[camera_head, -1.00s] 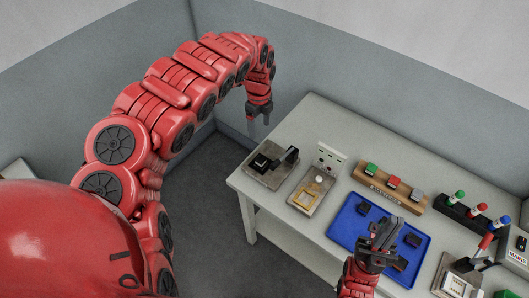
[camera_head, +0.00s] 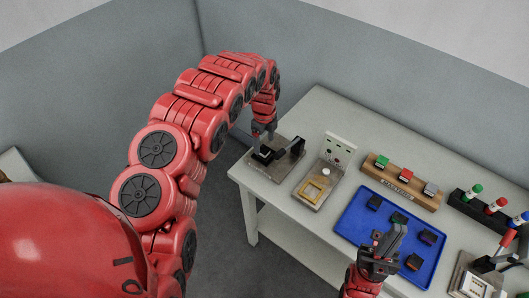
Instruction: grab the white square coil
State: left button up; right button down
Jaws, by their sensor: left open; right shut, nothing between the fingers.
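A small whitish square piece (camera_head: 265,153), which looks like the white square coil, sits on the black block of the left fixture (camera_head: 286,170). It is small, and the gripper partly covers it. My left gripper (camera_head: 263,134) is open and points down just above this piece. I cannot tell whether the fingers touch it or are around it. My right gripper (camera_head: 394,238) is shut and empty, over the front part of the blue tray (camera_head: 345,228).
A black lever (camera_head: 291,146) stands close to the right of my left gripper. A second fixture with a yellow square frame (camera_head: 316,190) is beside it. The blue tray holds several dark blocks. A wooden block rack (camera_head: 400,186) and a pen stand (camera_head: 466,207) stand behind.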

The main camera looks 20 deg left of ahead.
aim_at(264, 149)
pick_arm(q)
jog(key=shift+d+f+p, duration=0.1)
jog(key=shift+f+p, duration=0.55)
jog(key=shift+f, duration=1.05)
grip_shut()
